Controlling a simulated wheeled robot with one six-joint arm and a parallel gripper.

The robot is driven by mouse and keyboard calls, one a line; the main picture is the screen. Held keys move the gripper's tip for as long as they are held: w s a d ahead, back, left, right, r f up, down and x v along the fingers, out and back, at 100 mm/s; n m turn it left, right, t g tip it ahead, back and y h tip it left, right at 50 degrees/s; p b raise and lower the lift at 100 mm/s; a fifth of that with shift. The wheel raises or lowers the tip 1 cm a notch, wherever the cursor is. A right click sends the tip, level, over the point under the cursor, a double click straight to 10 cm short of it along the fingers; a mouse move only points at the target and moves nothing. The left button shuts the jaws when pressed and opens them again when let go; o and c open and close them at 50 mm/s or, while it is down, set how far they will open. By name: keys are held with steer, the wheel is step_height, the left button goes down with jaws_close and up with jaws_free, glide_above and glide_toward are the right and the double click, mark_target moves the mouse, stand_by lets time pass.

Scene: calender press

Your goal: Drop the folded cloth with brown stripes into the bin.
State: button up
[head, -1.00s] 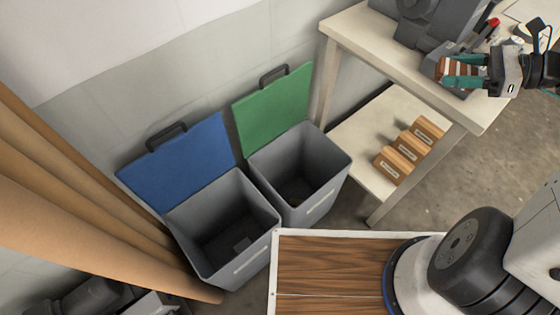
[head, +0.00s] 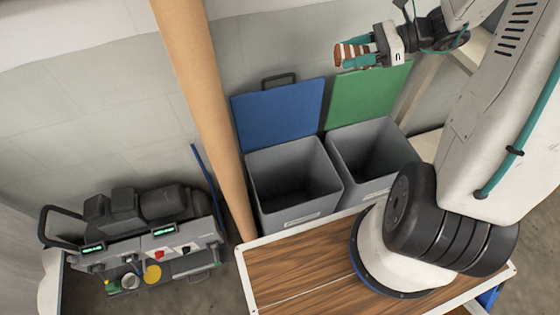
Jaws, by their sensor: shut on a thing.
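My gripper (head: 358,53) is shut on the folded cloth with brown stripes (head: 345,54), which is white with brown bands and sits between the teal fingertips. My gripper and the cloth are in the air, in the upper part of the view, in front of the green lid in the picture. Two grey open bins stand side by side below. The left bin (head: 318,204) has a raised blue lid (head: 278,114). The right bin (head: 378,189) has a raised green lid (head: 362,96). Both bin interiors are dark, and their floors show poorly.
A tall tan roll (head: 205,100) stands left of the bins. A grey machine (head: 150,240) with displays and a red button stands at the lower left. A pale table edge (head: 473,48) shows behind my arm at the right. Bare wall lies behind the bins.

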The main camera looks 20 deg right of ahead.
steer(key=a+f+n+g, duration=0.1)
steer(key=a+f, duration=0.3)
steer(key=f, duration=1)
steer(key=a+f+n+g, duration=0.1)
steer(key=a+f, duration=0.3)
steer(key=f, duration=1.1)
steer(key=a+f+n+g+y, duration=0.1)
steer(key=a+f, duration=0.3)
steer(key=f, duration=1.1)
steer(key=shift+f+n+g, duration=0.25)
steer(key=shift+n+g, duration=0.05)
steer(key=shift+g, duration=0.2)
steer(key=shift+s, duration=0.1)
steer(key=o, duration=1)
steer(key=shift+o, duration=0.2)
